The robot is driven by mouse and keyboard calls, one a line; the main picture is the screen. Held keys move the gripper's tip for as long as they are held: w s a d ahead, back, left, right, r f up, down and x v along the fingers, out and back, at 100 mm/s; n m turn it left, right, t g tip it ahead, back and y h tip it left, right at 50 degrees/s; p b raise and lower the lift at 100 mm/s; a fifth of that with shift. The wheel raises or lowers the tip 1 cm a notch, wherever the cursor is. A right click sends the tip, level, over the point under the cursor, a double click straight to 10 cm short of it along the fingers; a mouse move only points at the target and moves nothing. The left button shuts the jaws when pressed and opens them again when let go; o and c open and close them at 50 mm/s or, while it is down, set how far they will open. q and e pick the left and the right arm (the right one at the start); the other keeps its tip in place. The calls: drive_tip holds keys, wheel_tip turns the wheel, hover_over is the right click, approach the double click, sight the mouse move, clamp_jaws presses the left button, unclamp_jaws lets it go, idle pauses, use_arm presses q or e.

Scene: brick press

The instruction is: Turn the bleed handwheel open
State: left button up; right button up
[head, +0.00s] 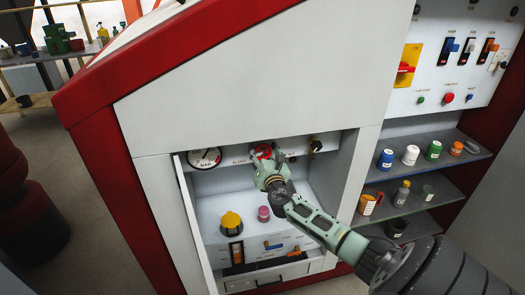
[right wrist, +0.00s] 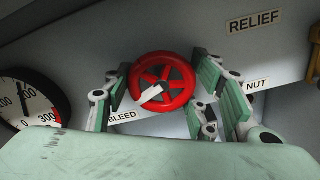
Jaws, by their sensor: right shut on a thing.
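The red bleed handwheel (head: 263,152) sits on the back wall of the press's open recess in the head view. In the right wrist view the handwheel (right wrist: 162,82) shows its spokes and a white mark, above the BLEED label. My right gripper (head: 265,165) reaches into the recess at the handwheel. In the right wrist view its green-padded fingers (right wrist: 165,90) stand on the left and right sides of the wheel, shut on its rim. Part of the wheel is hidden by the gripper in the head view. My left gripper is not in view.
A BAR gauge (head: 205,158) is left of the wheel and a black knob (head: 316,146) is right. A yellow-topped knob (head: 231,221) and a pink knob (head: 263,213) stand below. The recess's side walls are close. Shelves (head: 425,170) with several small containers stand at right.

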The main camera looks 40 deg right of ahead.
drive_tip(key=n+p, duration=0.2)
drive_tip(key=n, duration=0.4)
drive_tip(key=shift+r, duration=0.2)
drive_tip(key=n+p, duration=0.2)
drive_tip(key=n, duration=0.2)
drive_tip(key=shift+f, duration=0.15)
drive_tip(key=shift+a+f+n, duration=0.1)
drive_tip(key=shift+f+n, duration=0.05)
drive_tip(key=shift+n, duration=0.75)
drive_tip(key=shift+p, duration=0.3)
drive_tip(key=o, duration=1.1)
drive_tip(key=shift+w+f, duration=0.1)
drive_tip(key=shift+o, duration=0.2)
drive_tip(key=v, duration=1.2)
